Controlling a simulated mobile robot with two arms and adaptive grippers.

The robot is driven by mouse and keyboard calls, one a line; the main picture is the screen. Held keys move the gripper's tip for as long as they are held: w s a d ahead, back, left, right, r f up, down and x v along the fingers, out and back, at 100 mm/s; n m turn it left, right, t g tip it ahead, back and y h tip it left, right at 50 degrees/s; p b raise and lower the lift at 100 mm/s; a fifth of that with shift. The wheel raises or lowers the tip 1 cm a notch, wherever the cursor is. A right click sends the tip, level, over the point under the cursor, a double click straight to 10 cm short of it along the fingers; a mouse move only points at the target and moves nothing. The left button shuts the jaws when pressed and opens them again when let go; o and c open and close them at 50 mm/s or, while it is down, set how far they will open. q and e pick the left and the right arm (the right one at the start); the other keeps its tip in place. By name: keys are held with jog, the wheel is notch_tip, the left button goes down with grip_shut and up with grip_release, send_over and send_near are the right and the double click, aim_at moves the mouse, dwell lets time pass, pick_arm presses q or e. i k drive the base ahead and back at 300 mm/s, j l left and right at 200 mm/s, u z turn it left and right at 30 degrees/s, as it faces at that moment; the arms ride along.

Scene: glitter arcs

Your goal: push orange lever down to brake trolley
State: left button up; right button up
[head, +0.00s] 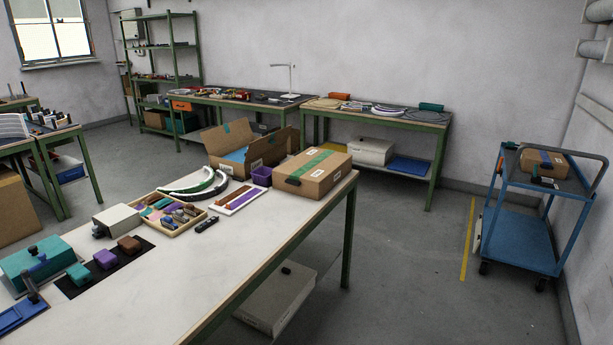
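A blue two-shelf trolley (519,242) stands upright on the floor at the far right of the head view, close to the right wall. Its top shelf carries a taped cardboard box (545,163) and small dark and teal items. Its lower shelf looks empty. Dark caster wheels (541,284) show at its base. Neither of my grippers is in view.
A long white-topped table (215,262) fills the left and centre, with cardboard boxes and small parts on it. Clear grey floor (420,285) lies between it and the trolley. A yellow floor line (468,240) runs left of the trolley. Benches stand along the back wall.

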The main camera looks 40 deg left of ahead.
aim_at(497, 170)
jog(key=i+l+u, duration=0.2)
jog(key=i+u, duration=0.15)
jog(key=i+l+u, duration=0.4)
jog(key=i, duration=0.15)
jog(key=i+l+u, duration=0.1)
jog(key=i+l, duration=1.05)
jog(key=i, duration=0.15)
jog(key=i+l+z, duration=0.15)
jog(key=i+l, duration=0.45)
jog(key=i, duration=0.3)
jog(key=i+l+z, duration=0.1)
jog(key=i+l, duration=0.15)
jog(key=i, duration=0.2)
jog(key=i+l, duration=0.25)
jog(key=i, duration=0.2)
jog(key=i+l+z, duration=0.15)
jog(key=i, duration=0.35)
jog(key=i+l, duration=0.2)
jog(key=i, duration=0.25)
jog(key=u, duration=2)
jog(key=z, duration=1.25)
